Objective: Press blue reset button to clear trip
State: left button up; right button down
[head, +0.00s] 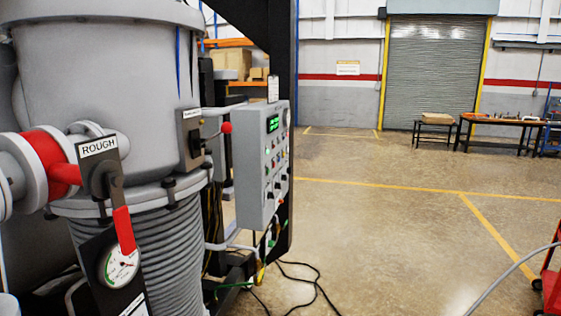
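A grey control panel (263,168) stands at the middle left, beside the furnace, and is seen at a steep angle. It has a lit green display (273,124) near its top and several small buttons and knobs below. A green light shows at its left side. The buttons are too small and too slanted for me to tell which is the blue reset button. Neither of my grippers is in view.
The large grey furnace vessel (95,85) fills the left, with a ROUGH valve's red handle (124,230) and a round gauge (121,266). Black cables (310,275) lie on the floor. Open floor (400,230) extends right; a red cart (551,285) stands at the right edge.

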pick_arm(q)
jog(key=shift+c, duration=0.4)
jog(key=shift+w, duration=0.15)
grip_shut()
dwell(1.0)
